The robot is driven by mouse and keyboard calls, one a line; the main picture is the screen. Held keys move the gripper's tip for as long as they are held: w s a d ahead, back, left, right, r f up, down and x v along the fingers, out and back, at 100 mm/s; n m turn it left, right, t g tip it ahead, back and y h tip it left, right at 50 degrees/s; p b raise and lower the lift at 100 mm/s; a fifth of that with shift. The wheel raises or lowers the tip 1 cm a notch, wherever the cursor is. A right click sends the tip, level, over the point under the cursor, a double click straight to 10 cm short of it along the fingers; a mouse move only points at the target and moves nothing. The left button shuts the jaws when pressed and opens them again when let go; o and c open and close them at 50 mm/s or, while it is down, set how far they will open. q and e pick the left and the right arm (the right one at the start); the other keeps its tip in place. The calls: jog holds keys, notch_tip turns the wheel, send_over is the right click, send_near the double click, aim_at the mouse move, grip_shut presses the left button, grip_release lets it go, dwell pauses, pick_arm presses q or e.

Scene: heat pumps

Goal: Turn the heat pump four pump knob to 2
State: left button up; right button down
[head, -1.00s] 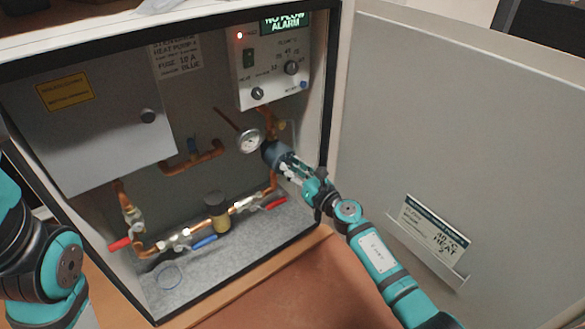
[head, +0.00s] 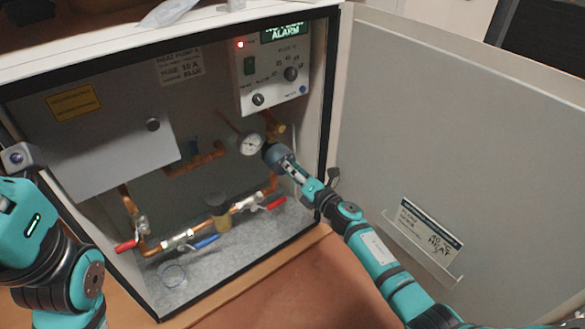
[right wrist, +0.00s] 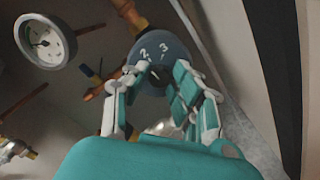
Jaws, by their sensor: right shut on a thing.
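In the wrist view the fingers of the right gripper (right wrist: 157,82) lie on both sides of the knob. My left arm shows at the left edge, but its fingers do not.
A round gauge (head: 251,144) is close left of the knob. A control panel (head: 270,72) with small dials and an alarm display is above. Valves with red (head: 276,203) and blue (head: 206,242) handles are below. The open cabinet door (head: 440,130) stands at the right.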

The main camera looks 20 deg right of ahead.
jog(key=shift+m, duration=0.3)
jog(key=shift+d, duration=0.1)
jog(key=c, duration=1.1)
grip_release()
jog(key=v, duration=1.2)
